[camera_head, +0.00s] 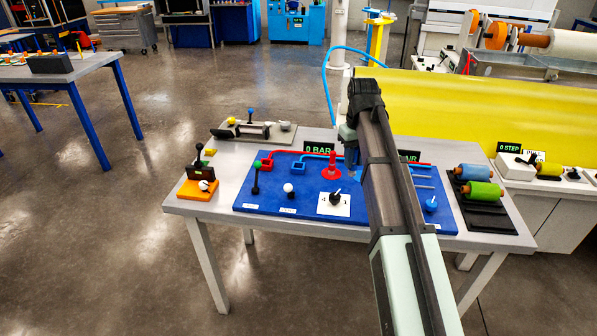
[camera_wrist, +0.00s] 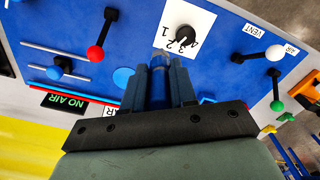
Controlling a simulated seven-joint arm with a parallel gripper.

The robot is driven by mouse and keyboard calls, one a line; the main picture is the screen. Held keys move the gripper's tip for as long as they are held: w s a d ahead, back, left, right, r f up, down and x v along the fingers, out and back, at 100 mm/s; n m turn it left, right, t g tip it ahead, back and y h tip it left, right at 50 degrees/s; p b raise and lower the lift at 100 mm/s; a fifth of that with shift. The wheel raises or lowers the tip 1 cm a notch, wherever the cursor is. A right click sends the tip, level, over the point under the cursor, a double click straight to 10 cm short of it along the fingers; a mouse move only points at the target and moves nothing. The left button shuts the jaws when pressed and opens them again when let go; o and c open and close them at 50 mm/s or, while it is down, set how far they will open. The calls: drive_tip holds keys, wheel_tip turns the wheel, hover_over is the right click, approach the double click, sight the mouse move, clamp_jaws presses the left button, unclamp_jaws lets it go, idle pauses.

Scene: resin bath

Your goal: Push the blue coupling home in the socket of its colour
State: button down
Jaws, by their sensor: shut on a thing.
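My gripper (camera_wrist: 160,75) is shut on the blue coupling, a small blue piece (camera_wrist: 159,62) seen between its fingers in the wrist view. In the head view my gripper (camera_head: 351,150) is over the back of the blue board (camera_head: 310,207), mostly hidden by my arm. To its left, a blue square socket (camera_head: 298,168) with a blue pipe sits beside a red square socket (camera_head: 267,164) with a red pipe. The coupling is apart from the blue socket in the head view. A red coupling (camera_head: 331,170) stands upright on the board, close to the left of my gripper.
A black dial on a white plate (camera_head: 334,204), a green-knobbed lever (camera_head: 257,172) and a white-knobbed lever (camera_head: 289,190) are on the board. A "0 BAR" sign (camera_head: 319,148) stands behind. Blue and green rollers (camera_head: 474,172) lie at right. My arm hides the board's right-middle part.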

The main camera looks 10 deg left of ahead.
drive_tip(key=w+a+f+n, duration=0.1)
drive_tip(key=w+a+n, duration=0.2)
drive_tip(key=w+a, duration=0.5)
drive_tip(key=w+a+n, duration=0.2)
drive_tip(key=w+a, duration=0.4)
drive_tip(key=a, duration=0.4)
drive_tip(key=shift+s+a+f, duration=0.1)
drive_tip(key=shift+f, duration=2.35)
drive_tip(key=shift+s+a+f, duration=0.1)
drive_tip(key=shift+f, duration=2.35)
drive_tip(key=shift+f, duration=0.1)
drive_tip(key=c, duration=0.9)
unclamp_jaws()
wheel_tip(320, 180, up, 12)
